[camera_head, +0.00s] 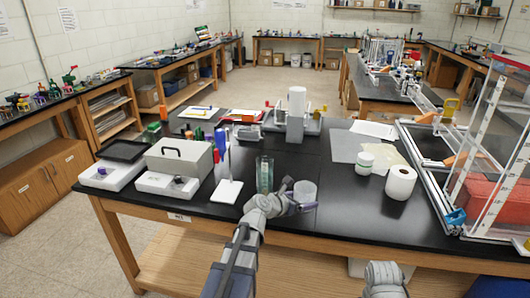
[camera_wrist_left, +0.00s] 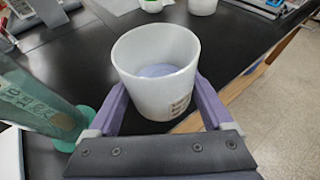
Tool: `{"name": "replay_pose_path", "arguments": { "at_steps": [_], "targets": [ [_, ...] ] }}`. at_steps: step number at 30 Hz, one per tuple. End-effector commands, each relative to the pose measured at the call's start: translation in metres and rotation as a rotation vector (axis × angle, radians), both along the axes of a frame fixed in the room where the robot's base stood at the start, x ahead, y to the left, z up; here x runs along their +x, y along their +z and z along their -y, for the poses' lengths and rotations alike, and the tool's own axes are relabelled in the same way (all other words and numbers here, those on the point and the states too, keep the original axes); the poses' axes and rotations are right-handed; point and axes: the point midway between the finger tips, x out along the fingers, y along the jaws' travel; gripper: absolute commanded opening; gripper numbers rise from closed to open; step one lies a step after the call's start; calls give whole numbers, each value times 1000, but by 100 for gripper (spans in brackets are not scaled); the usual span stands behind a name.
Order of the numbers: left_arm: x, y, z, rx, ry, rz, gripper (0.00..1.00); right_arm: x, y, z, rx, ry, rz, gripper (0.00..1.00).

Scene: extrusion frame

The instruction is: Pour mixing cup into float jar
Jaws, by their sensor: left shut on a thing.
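The mixing cup (camera_head: 307,190) is a translucent white cup, held upright to the right of the tall jar. In the left wrist view the cup (camera_wrist_left: 160,65) holds a pale lavender liquid low inside. My left gripper (camera_head: 292,198) is shut on the cup, with one purple finger on each side of it. Whether the cup's base touches the table is unclear. A tall clear jar (camera_head: 265,175) with a green tint, likely the float jar, stands just left of the cup. It also shows at the left of the wrist view (camera_wrist_left: 35,100).
A white stand (camera_head: 227,190) with an upright rod is left of the tall jar. A grey box (camera_head: 180,157) stands further left. A white tub (camera_head: 365,163), a paper roll (camera_head: 400,183) and a clear-walled frame (camera_head: 490,150) are at the right. Black tabletop behind the cup is clear.

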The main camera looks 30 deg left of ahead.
Motion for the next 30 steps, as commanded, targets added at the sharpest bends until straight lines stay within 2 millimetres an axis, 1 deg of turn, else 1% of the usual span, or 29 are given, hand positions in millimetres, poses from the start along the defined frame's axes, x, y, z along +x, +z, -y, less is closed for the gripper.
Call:
{"name": "replay_pose_path", "arguments": {
  "at_steps": [1,3,6,9,12,16,24,30],
  "targets": [
    [14,14,-13,2,32,1,23,0,14,0,0,0,0,50],
    [26,23,-29,1,74,3,23,0,22,0,0,0,0,50],
    [39,33,-47,1,125,8,23,0,31,0,0,0,0,50],
    [48,40,-60,1,162,13,23,0,38,0,0,0,0,50],
    [54,44,-69,-1,187,17,23,0,41,0,0,0,0,50],
    [56,46,-74,0,201,20,23,0,42,0,0,0,0,50],
    [56,46,-75,-1,204,20,23,0,42,0,0,0,0,50],
    [58,55,-71,-31,204,18,23,0,50,0,0,0,0,50]
  ]
}}
